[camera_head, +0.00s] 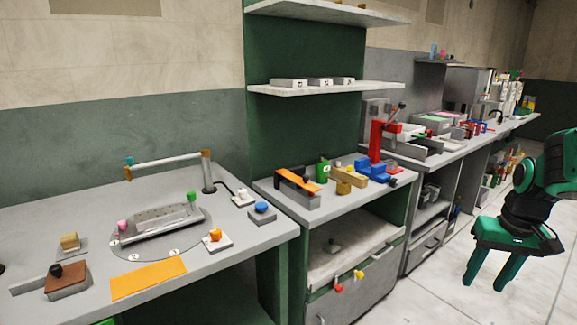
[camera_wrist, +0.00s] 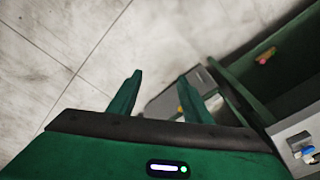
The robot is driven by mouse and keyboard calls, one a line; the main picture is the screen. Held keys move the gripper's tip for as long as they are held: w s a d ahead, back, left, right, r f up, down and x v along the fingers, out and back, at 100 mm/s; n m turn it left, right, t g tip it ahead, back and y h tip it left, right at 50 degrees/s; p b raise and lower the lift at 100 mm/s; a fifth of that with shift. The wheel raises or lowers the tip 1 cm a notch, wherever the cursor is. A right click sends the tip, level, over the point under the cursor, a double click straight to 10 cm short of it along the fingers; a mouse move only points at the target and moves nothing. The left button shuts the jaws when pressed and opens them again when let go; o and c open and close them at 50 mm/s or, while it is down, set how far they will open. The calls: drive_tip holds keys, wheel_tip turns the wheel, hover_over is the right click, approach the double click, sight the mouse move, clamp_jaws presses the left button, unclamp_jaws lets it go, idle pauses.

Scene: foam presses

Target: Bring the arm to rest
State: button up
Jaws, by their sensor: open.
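My gripper (camera_head: 490,268) is at the right of the head view, dark green, with its two fingers pointing down. The fingers stand apart and nothing is between them. It hangs in front of the benches, over the pale tiled floor, clear of the worktops. In the wrist view my gripper (camera_wrist: 158,88) shows both fingers apart, with floor tiles and part of a grey cabinet beyond them.
A grey workbench (camera_head: 215,268) with a round plate and an orange mat stands at left. A middle bench (camera_head: 300,222) holds a red press (camera_head: 377,140) and blue and yellow parts. The tiled floor (camera_head: 440,290) around my gripper is free.

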drive_tip(key=s+a+m+g, duration=0.1)
drive_tip(key=s+a+m, duration=0.1)
drive_tip(key=s, duration=1.7)
drive_tip(key=shift+s+a+r+m, duration=0.3)
drive_tip(key=shift+a+r+m, duration=0.1)
drive_tip(key=shift+m, duration=0.2)
